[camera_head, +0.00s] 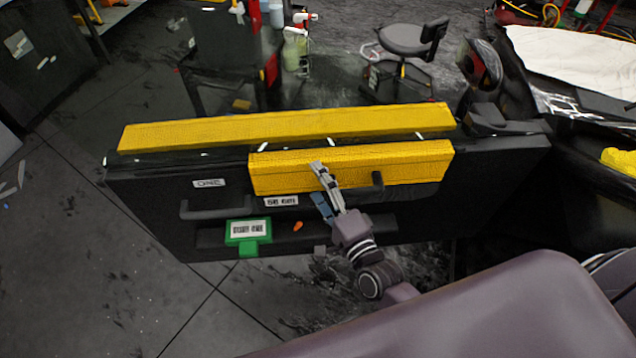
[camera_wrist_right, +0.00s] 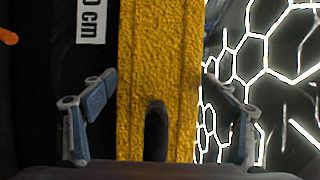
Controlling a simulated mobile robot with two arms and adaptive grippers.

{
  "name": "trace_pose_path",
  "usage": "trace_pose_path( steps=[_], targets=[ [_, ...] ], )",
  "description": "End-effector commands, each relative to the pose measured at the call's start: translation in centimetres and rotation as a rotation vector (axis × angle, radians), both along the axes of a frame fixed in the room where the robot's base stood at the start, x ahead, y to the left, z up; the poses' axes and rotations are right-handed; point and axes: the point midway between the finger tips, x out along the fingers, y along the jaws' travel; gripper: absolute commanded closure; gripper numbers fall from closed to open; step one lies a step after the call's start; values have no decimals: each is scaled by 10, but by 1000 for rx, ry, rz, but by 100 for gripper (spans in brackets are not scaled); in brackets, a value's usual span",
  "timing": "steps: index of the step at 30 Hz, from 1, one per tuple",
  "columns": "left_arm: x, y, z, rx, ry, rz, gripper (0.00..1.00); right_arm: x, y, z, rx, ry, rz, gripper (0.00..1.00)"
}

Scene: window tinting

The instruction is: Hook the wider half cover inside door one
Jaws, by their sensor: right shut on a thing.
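Door one (camera_head: 150,185), a dark panel, carries an "ONE" label (camera_head: 209,183) and a "50 cm" label (camera_head: 281,201). A yellow half cover (camera_head: 400,165) is at the door's upper inner face, right of the label. My right gripper (camera_head: 322,180) is shut on it, with one finger over its front. In the right wrist view the yellow cover (camera_wrist_right: 160,60) runs between the two fingers (camera_wrist_right: 160,95). A longer, flatter yellow cover (camera_head: 270,128) lies along the door's top edge behind. Whether the held cover is hooked cannot be told. My left gripper is not in view.
A green sign holder (camera_head: 247,235) and a small orange item (camera_head: 298,226) are low on the door. Spray bottles (camera_head: 294,48) and a stool (camera_head: 405,40) stand behind. The left floor is mostly clear.

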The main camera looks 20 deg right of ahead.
Motion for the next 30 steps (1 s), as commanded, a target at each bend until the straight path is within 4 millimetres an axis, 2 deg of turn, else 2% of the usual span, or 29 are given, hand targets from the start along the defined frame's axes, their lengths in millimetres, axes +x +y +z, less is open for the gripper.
trace_pose_path(
  steps=[12,13,18,26,30],
  targets=[
    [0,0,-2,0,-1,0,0,0,0,-1,-1,-4,0,54],
    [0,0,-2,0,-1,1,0,0,0,-1,-1,-4,0,19],
    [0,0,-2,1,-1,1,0,0,0,-1,0,-3,0,0],
    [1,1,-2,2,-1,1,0,0,0,-4,1,2,0,0],
    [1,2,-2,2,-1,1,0,-8,-1,-4,-1,3,1,0]
  ],
)
